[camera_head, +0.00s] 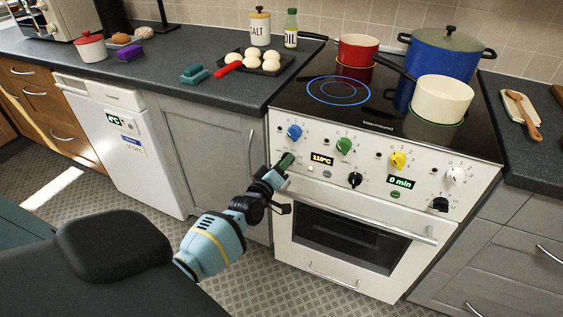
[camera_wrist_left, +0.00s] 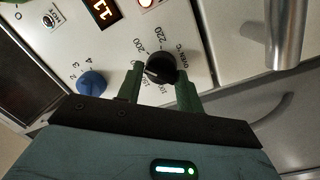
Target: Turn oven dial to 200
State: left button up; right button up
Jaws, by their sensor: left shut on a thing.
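The oven (camera_head: 380,205) is white, with a row of dials and displays on its front panel. In the left wrist view, the black oven dial (camera_wrist_left: 160,68) has printed marks including 200 and 220 around it. I cannot clearly read where its pointer stands. My left gripper (camera_head: 286,161) reaches the left part of the panel and hides this dial in the head view. In the left wrist view its green fingers (camera_wrist_left: 158,84) are shut on the dial, one on each side. The oven display (camera_head: 322,159) reads 110°C. My right gripper is not in view.
A blue knob (camera_head: 294,132) sits just above my left gripper, and a second black dial (camera_head: 355,180) is to its right. The oven door handle (camera_head: 365,218) juts out below the panel. Pots, including a white one (camera_head: 441,100), stand on the hob.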

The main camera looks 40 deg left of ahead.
pick_arm(q)
jog(key=shift+f+m+p, duration=0.1)
jog(key=shift+m+p, duration=0.5)
jog(key=shift+m, duration=1.1)
jog(key=o, duration=0.9)
jog(key=shift+o, duration=0.2)
jog(key=shift+s, duration=0.1)
jog(key=shift+s, duration=0.3)
jog(key=s+d+p, duration=0.1)
jog(key=s, duration=0.6)
